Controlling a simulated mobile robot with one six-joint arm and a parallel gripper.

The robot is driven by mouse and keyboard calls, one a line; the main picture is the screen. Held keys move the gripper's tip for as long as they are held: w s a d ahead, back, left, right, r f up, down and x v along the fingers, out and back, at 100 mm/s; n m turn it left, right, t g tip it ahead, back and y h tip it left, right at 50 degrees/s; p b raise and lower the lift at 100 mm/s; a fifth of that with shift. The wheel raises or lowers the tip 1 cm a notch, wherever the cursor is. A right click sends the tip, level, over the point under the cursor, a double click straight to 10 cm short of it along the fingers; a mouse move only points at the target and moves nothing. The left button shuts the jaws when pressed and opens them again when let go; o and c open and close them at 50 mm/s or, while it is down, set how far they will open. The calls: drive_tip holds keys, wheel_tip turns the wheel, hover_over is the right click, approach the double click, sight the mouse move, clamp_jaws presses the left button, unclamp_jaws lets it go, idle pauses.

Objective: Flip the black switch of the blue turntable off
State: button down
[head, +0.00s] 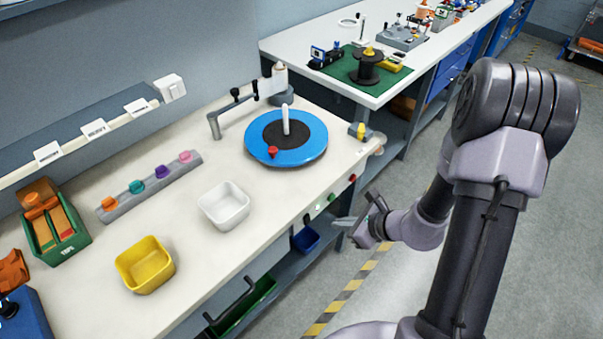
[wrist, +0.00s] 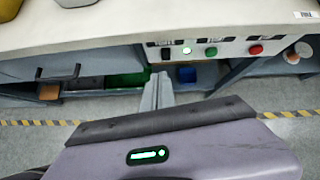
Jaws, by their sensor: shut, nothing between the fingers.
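The blue turntable (head: 311,131) sits on the white bench, with a black centre, a white upright post and a small red piece on it. On the bench's front face is a row of controls: a small dark piece that looks like the black switch (wrist: 165,54), a lit white lamp (wrist: 187,50), a green button (wrist: 211,52) and a red button (wrist: 255,50). Which way the switch is tipped is too small to tell. My gripper (head: 338,220) is shut and empty in front of the bench, apart from the panel. In the wrist view its fingers (wrist: 158,88) point toward the panel, below the switch.
A white bin (head: 224,207) and a yellow bin (head: 145,266) stand on the bench. A blue bin (head: 306,239) and a green tray (head: 246,306) lie below it. A roller (head: 376,146) juts from the bench's right end. The floor in front is clear.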

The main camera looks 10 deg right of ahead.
drive_tip(key=f, duration=0.1)
drive_tip(key=d+f+m, duration=0.1)
drive_tip(key=f+m, duration=0.1)
drive_tip(key=shift+s+d+h, duration=0.2)
drive_tip(key=shift+d+h, duration=0.1)
drive_tip(key=shift+h, duration=0.1)
drive_tip(key=shift+f, duration=0.1)
drive_tip(key=b, duration=0.3)
approach(309, 222)
wheel_tip(309, 222, down, 4)
drive_tip(key=w+a+b, duration=0.1)
drive_tip(key=w+a, duration=0.1)
drive_tip(key=w, duration=0.1)
drive_tip(key=shift+w+a+f, duration=0.1)
drive_tip(key=shift+a, duration=0.15)
